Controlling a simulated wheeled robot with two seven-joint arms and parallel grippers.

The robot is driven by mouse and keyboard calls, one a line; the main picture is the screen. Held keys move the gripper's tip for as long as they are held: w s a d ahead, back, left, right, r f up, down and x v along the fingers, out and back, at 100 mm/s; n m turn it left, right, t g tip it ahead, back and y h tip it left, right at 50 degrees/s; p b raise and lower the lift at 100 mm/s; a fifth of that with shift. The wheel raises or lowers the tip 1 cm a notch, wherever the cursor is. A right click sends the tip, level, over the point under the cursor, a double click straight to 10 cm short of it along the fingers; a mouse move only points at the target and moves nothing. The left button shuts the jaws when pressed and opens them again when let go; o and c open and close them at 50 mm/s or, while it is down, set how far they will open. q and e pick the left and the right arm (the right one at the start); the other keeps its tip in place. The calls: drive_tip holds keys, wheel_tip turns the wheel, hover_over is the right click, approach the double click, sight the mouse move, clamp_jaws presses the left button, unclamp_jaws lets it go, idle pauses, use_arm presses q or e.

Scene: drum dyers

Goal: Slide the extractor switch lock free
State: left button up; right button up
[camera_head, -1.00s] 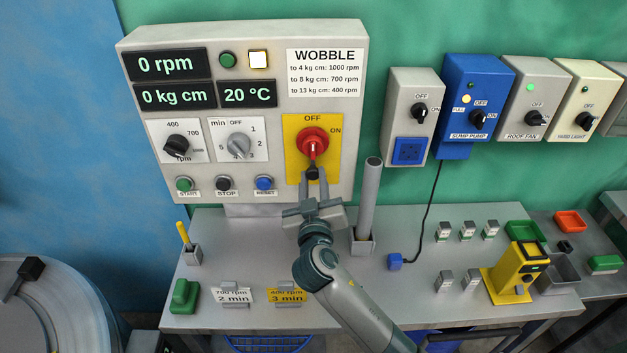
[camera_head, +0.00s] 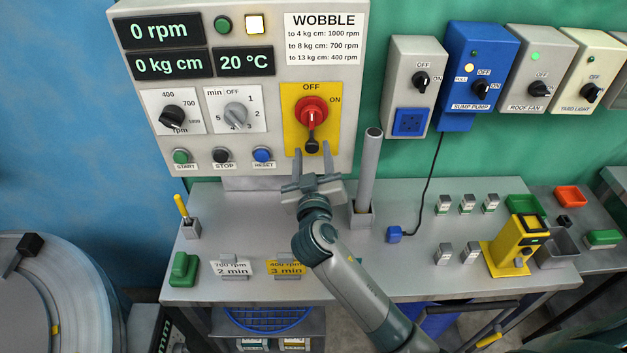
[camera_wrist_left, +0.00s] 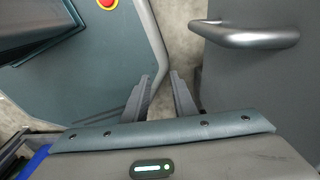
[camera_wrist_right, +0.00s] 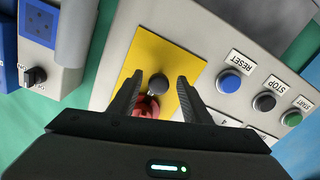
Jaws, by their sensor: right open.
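The red rotary switch (camera_head: 311,108) sits on a yellow plate (camera_head: 292,138) marked OFF and ON on the grey panel. Its lever points straight down, ending in a dark round knob (camera_head: 311,147). My right gripper (camera_head: 312,153) is open, with one finger on each side of the knob and a gap on both sides. In the right wrist view the knob (camera_wrist_right: 158,84) shows between the fingers, with the red switch (camera_wrist_right: 146,107) partly hidden behind the gripper. I cannot tell the depth of the fingertips. My left gripper (camera_wrist_left: 161,88) is open and empty, away from the panel.
The grey tube (camera_head: 369,165) stands just right of my right gripper. The blue sump pump box (camera_head: 480,68) and other switch boxes hang to the right. The bench (camera_head: 400,270) holds small items.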

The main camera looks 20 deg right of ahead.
drive_tip(key=b+v, duration=0.6)
drive_tip(key=v, duration=1.1)
